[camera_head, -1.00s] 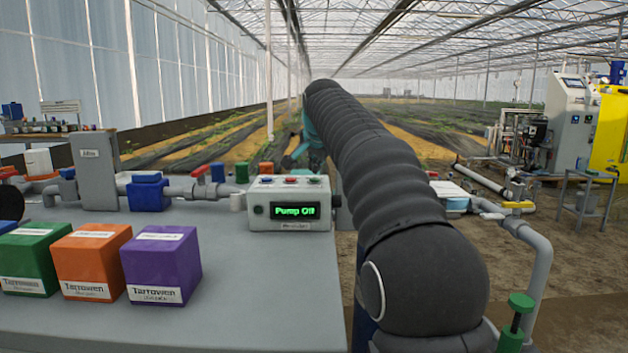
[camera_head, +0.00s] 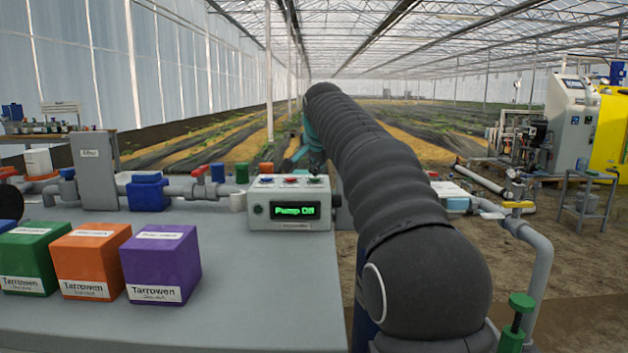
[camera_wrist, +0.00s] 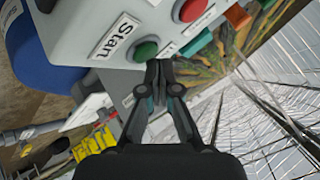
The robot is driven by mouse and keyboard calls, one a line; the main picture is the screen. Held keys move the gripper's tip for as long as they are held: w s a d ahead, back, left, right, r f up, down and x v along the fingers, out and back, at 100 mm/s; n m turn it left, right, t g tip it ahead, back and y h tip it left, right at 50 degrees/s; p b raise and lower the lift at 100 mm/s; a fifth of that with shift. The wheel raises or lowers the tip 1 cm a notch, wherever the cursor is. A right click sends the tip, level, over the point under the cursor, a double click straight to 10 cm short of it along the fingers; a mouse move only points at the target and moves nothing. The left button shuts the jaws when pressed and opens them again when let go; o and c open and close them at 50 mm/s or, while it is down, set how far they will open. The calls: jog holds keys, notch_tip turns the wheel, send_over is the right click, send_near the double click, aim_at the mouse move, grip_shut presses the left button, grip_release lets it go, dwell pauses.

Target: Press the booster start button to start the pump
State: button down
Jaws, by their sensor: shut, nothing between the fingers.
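The grey control box (camera_head: 290,222) stands at the far right of the bench, and its lit display (camera_head: 295,211) appears to read "Pump Off". Several buttons sit on its top. In the wrist view, a green button (camera_wrist: 146,49) sits beside a "Start" label (camera_wrist: 117,37), with a red button (camera_wrist: 188,10) further along the same face. My gripper (camera_wrist: 158,66) is shut and empty. Its fingertips are right by the lower right edge of the green button; I cannot tell whether they touch it.
Green (camera_head: 30,258), orange (camera_head: 91,262) and purple (camera_head: 161,264) boxes stand on the bench (camera_head: 240,300). Grey pipework with a red-handled valve (camera_head: 200,172) runs behind. A pipe with a green valve (camera_head: 521,303) stands right of my arm. The bench in front of the control box is clear.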

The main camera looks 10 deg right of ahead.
aim_at(316, 179)
jog(key=shift+f, duration=0.45)
dwell(0.6)
jog(key=shift+r, duration=0.15)
jog(key=shift+r+p, duration=0.7)
notch_tip(316, 179, up, 5)
jog(key=p, duration=0.4)
dwell(0.7)
